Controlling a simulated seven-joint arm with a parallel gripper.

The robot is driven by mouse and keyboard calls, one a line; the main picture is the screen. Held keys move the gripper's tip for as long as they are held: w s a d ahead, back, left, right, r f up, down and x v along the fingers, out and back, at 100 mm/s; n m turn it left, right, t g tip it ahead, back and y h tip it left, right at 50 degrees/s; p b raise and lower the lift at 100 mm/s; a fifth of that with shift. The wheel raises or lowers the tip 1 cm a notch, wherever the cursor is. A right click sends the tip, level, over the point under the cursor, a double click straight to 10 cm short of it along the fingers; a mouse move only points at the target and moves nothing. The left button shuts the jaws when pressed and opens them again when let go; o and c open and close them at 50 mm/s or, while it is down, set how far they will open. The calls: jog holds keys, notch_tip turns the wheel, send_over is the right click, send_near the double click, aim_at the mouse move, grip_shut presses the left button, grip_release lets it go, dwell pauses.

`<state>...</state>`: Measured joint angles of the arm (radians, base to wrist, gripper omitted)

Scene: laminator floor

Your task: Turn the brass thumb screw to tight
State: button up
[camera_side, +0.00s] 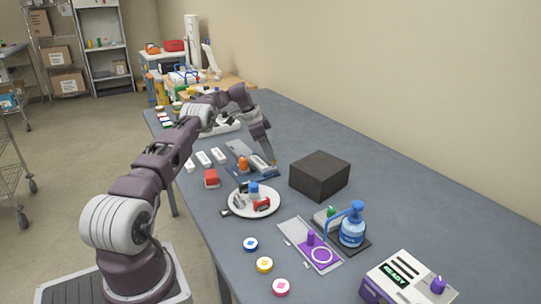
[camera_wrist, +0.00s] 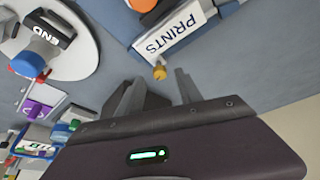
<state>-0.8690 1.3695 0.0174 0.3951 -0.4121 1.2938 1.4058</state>
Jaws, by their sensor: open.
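The brass thumb screw (camera_wrist: 159,72) shows in the wrist view as a small yellow-brass knob at the near end of a grey block. The block (camera_wrist: 170,45) carries a white label reading PRINTS. My gripper (camera_wrist: 157,84) is open, its two dark fingers apart, with the screw just beyond the gap between their tips. The screw appears apart from both fingers. In the side view my gripper (camera_side: 272,161) is low over the far part of the table, by a blue plate. The screw's marks or turn position cannot be made out.
A black block (camera_side: 320,176) stands to the right of my gripper. A white round plate (camera_side: 237,211) with small items lies nearer. A blue pump bottle (camera_side: 352,231) and a READY box (camera_side: 408,283) stand further forward. Table behind the black block is clear.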

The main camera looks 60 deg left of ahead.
jog(key=v, duration=0.5)
jog(key=shift+r, duration=0.1)
jog(key=n+g+y, duration=0.2)
jog(key=n+y, duration=0.4)
jog(key=n, duration=1.2)
send_near(273, 163)
jog(key=w, duration=0.1)
jog(key=x, duration=0.3)
jog(key=a+x, duration=0.1)
jog(key=x, duration=0.3)
jog(key=shift+r, duration=0.1)
jog(key=shift+s, duration=0.1)
grip_shut()
